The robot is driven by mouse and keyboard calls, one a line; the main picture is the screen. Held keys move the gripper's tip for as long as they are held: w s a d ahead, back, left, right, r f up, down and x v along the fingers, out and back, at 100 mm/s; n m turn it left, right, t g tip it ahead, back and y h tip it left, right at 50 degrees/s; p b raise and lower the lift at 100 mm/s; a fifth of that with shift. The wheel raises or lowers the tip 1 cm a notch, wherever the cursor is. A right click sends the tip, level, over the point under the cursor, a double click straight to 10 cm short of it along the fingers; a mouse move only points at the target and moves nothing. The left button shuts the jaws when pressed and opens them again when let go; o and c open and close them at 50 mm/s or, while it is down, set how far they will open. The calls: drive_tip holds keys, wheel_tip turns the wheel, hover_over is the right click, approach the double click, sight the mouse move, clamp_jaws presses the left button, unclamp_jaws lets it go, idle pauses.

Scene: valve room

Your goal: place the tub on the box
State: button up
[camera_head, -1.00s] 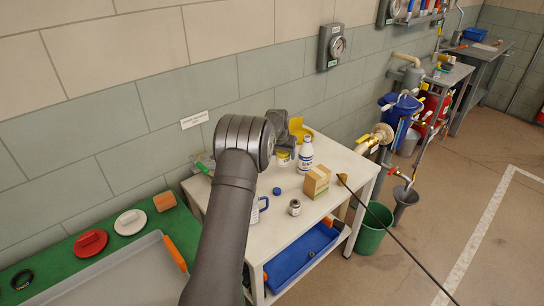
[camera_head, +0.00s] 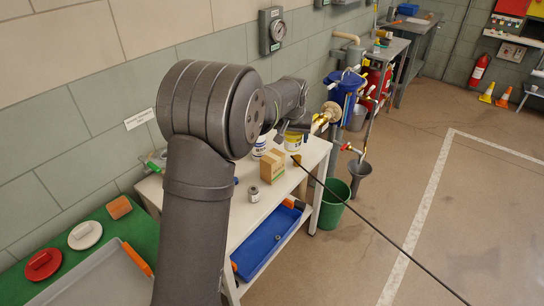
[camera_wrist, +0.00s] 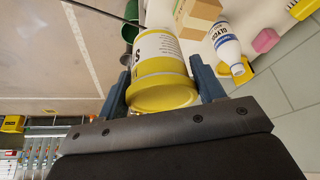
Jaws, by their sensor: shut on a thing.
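The tub is white with a yellow lid and dark lettering. In the wrist view the tub (camera_wrist: 162,80) lies between the two blue-grey fingers of my gripper (camera_wrist: 160,88), which is shut on it. In the head view the tub (camera_head: 294,142) shows beyond the box, partly hidden by my gripper (camera_head: 290,133). The box (camera_head: 264,167) is a tan carton with a green mark, standing on the white table. It also shows at the top of the wrist view (camera_wrist: 197,14), apart from the tub. The box's top looks bare.
A white bottle with a blue label (camera_head: 260,146) stands behind the box, partly hidden by my arm. A small grey can (camera_head: 253,194) stands in front of the box. A blue tray (camera_head: 266,243) is on the lower shelf. A green bucket (camera_head: 332,205) stands right of the table.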

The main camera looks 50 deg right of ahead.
drive_tip(key=shift+s+a+r, duration=0.1)
drive_tip(key=shift+s, duration=0.2)
drive_tip(key=w+f, duration=0.2)
drive_tip(key=w, duration=0.1)
drive_tip(key=w+f, duration=0.2)
drive_tip(key=w, duration=0.2)
drive_tip(key=w+f, duration=0.2)
drive_tip(key=w, duration=0.2)
drive_tip(key=shift+w+d+f, duration=0.1)
drive_tip(key=shift+d+f, duration=0.1)
drive_tip(key=shift+f, duration=2.15)
drive_tip(key=shift+f, duration=0.2)
drive_tip(key=o, duration=1)
drive_tip(key=v, duration=1.2)
drive_tip(key=shift+r, duration=0.15)
